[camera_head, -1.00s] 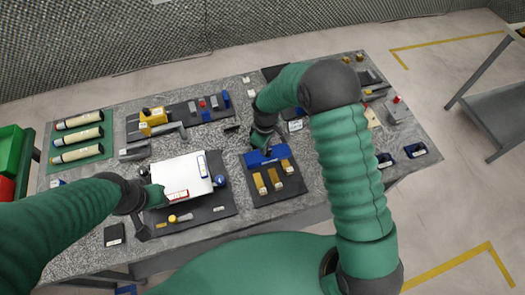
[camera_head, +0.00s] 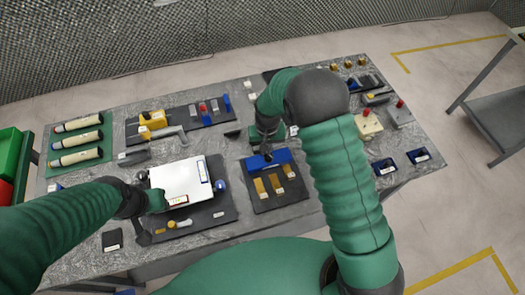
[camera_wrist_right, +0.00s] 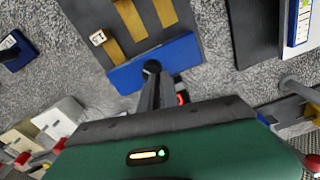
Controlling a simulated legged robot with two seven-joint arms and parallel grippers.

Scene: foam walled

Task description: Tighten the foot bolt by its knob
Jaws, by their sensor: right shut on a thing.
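A blue block (camera_head: 284,158) lies across the far end of a dark plate with several yellow strips (camera_head: 274,184). A round dark knob (camera_wrist_right: 151,66) stands on the blue block in the right wrist view. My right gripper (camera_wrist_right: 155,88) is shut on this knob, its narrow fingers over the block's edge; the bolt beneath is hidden. In the head view, my right gripper (camera_head: 266,146) is at the block, partly hidden by its arm. My left gripper (camera_head: 150,203) is at the left edge of a white box (camera_head: 182,177); its fingers are too small and hidden to read.
A blue ball knob (camera_head: 221,185) sits right of the white box. A dark rail with upright pieces (camera_head: 195,116) lies at the back. A green mat with several tubes (camera_head: 78,140) is at the far left.

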